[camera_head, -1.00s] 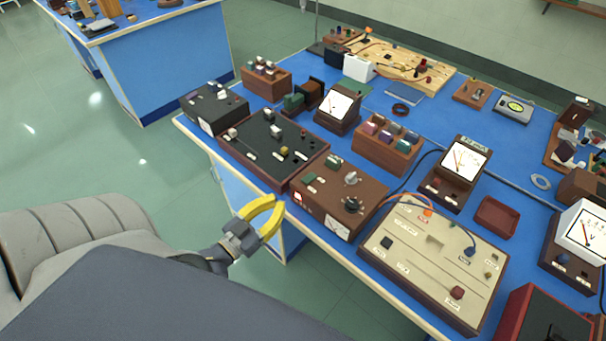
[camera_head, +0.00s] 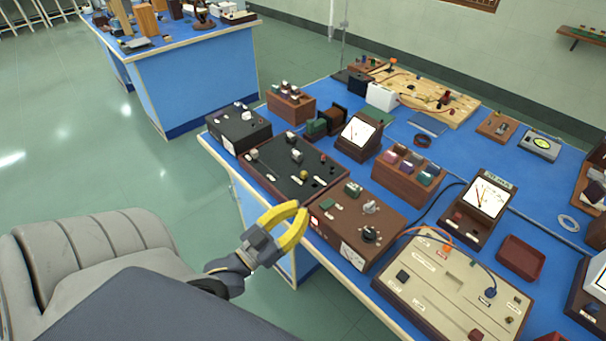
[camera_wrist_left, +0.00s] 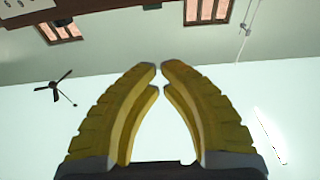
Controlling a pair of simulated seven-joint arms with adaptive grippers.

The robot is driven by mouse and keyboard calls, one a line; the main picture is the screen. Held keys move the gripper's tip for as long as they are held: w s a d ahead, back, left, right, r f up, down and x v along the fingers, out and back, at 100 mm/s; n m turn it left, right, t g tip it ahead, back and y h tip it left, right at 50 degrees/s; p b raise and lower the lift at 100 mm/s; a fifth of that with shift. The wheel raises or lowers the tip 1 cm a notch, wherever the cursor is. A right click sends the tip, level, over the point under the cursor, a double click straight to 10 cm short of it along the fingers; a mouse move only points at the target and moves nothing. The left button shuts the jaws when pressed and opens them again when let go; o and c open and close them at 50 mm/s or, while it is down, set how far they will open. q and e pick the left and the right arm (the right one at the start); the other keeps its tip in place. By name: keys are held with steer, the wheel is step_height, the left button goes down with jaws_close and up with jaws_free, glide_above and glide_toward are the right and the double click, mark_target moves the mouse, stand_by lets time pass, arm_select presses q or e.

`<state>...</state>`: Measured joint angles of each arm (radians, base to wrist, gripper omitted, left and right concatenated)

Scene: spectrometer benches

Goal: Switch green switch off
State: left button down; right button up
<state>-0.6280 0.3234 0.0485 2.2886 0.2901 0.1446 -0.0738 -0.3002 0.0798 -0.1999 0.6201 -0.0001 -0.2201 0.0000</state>
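A small green switch (camera_head: 353,189) sits on top of a brown box (camera_head: 335,224), near its back left corner, beside grey and black knobs. Its on or off position is too small to tell. My left gripper (camera_head: 300,207) has yellow fingers and hangs just off the bench's front edge, left of the brown box and apart from it. In the left wrist view its fingertips (camera_wrist_left: 160,68) nearly meet, with only a thin gap and nothing between them. My right gripper is not in view.
A black panel box (camera_head: 280,180) stands left of the brown box, and a beige board (camera_head: 440,285) stands right of it. A wooden block with coloured knobs (camera_head: 408,185) and a meter (camera_head: 360,133) stand behind. Floor is open left of the bench.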

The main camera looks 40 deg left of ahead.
arm_select(q)
steer(key=r, duration=0.2)
glide_above(321, 207)
steer(key=shift+w+f, duration=0.1)
steer(key=shift+w, duration=0.2)
steer(key=shift+s+f, duration=0.25)
steer(key=shift+f, duration=0.9)
steer(key=shift+s+f, duration=0.1)
steer(key=shift+f, duration=0.8)
